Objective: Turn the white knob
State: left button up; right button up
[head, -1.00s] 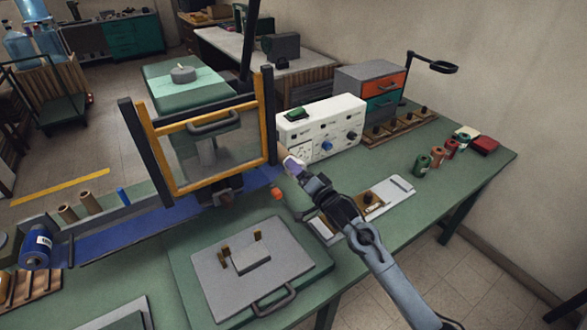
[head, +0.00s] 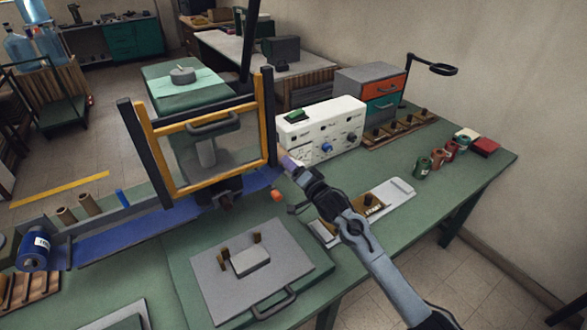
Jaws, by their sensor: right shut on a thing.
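A white control box (head: 338,113) stands at the back of the green bench, with a blue knob (head: 327,147), a dark knob (head: 350,138) and a green switch (head: 294,115) on it. My right gripper (head: 288,163) is at the box's lower left front corner, its fingers against the panel. It is shut on the white knob there, which the fingers hide almost wholly. How far the knob is turned cannot be seen. My left gripper is not in view.
A yellow-framed clear guard (head: 168,150) stands just left of my right gripper. An orange knob (head: 278,195) sits close below it. A grey plate with a handle (head: 276,304) lies in front.

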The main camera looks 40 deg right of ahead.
jog(key=shift+c, duration=0.8)
